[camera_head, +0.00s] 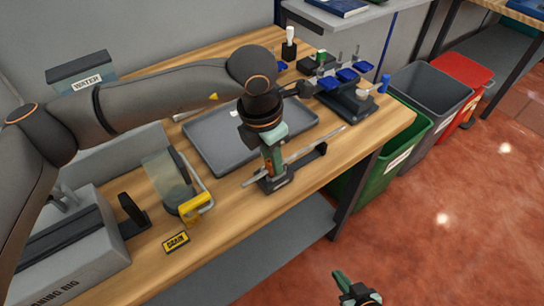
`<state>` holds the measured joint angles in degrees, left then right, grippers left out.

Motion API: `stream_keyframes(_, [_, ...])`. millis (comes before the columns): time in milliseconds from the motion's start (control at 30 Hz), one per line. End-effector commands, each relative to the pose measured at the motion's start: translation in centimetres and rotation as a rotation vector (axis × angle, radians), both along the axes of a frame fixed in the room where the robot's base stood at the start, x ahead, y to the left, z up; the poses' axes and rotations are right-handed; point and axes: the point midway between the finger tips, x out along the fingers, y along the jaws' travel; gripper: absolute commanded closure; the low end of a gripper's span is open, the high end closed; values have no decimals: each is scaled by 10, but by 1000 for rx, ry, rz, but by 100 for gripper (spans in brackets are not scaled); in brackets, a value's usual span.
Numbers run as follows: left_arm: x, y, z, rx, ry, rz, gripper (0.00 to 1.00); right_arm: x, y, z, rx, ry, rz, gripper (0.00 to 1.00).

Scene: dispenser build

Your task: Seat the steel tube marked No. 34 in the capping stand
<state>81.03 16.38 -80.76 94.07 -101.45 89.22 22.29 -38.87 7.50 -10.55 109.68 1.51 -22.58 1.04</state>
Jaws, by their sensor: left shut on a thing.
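A long thin steel tube (326,138) lies slantwise along a black cradle (312,154) near the table's front edge, in front of the grey tray. Its number is too small to read. My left gripper (272,170) comes down from above over the cradle's near left end and is shut on the tube there; the grip is partly hidden by its fingers. I cannot tell whether the tube is clear of the cradle. A black device with blue cups (348,98) stands at the table's right end; I cannot tell whether it is the capping stand. My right gripper (352,285) is low over the floor, partly cut off.
The grey tray (205,152) lies behind the cradle. A clear vessel (166,177), a yellow block (197,208), a drain sign (176,243) and a grey rig (85,270) stand at left. Bins, including a green one (402,150), stand off the right end.

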Motion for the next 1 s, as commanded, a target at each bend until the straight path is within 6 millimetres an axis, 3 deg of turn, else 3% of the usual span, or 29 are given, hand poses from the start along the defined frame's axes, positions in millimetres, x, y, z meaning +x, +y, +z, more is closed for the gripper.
stream_keyframes(333, [0, 0, -5, -1, -1, 0, 100, 0, 0, -6, 0, 0, 0, 100])
stream_keyframes(367, [0, 0, -4, -1, -1, 0, 70, 0, 0, -5, 0, 0, 0, 100])
stream_keyframes(400, [0, 0, -4, -1, -1, 0, 66, 0, 0, -5, 0, 0, 0, 100])
stream_keyframes(633, [0, 0, -4, 0, 0, 0, 40, 0, 0, -5, 0, 1, 0, 100])
stream_keyframes(833, [0, 0, -4, 1, 1, 0, 38, 0, 0, -5, 0, 1, 0, 100])
stream_keyframes(1000, [0, 0, -4, 0, 0, 0, 19, 0, 0, -5, 0, 1, 0, 100])
